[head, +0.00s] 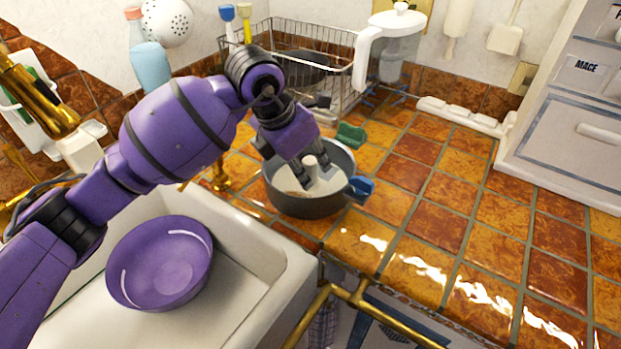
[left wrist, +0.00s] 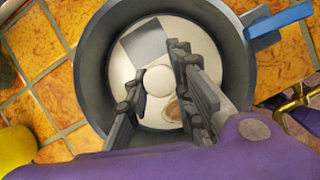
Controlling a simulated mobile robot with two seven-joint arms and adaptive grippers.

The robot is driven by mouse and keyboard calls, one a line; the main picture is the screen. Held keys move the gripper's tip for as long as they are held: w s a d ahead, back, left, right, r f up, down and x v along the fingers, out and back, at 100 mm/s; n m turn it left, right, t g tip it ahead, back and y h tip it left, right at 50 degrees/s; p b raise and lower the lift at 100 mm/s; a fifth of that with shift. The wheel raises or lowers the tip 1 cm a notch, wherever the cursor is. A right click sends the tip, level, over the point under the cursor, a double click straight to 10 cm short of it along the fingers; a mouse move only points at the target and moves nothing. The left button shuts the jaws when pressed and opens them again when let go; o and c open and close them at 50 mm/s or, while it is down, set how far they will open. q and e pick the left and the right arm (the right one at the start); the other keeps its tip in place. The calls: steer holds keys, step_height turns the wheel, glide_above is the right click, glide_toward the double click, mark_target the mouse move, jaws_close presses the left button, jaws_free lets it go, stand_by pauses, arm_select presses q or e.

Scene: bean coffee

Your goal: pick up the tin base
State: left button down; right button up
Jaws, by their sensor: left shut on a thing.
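A dark grey pot (head: 300,205) with blue handles or grips stands on the tiled counter, and it fills much of the left wrist view (left wrist: 92,75). Inside it is a white round piece with a raised knob (left wrist: 159,80); the knob also shows in the head view (head: 311,161). My left gripper (head: 313,178) reaches down into the pot, its fingers on either side of the knob and shut on it. I cannot tell for certain whether this white piece is the tin base. My right gripper is not in view.
A white sink (head: 235,290) with a purple bowl (head: 160,262) lies at the front left. A wire dish rack (head: 335,50) and a white jug-like container (head: 398,45) stand behind the pot. The counter (head: 440,190) to the right is clear up to a cabinet (head: 570,130).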

mark_target(307, 161)
arm_select(q)
steer(key=shift+r, duration=0.1)
step_height(307, 161, up, 10)
steer(key=shift+f, duration=0.1)
stand_by(0.3)
steer(key=shift+s, duration=0.1)
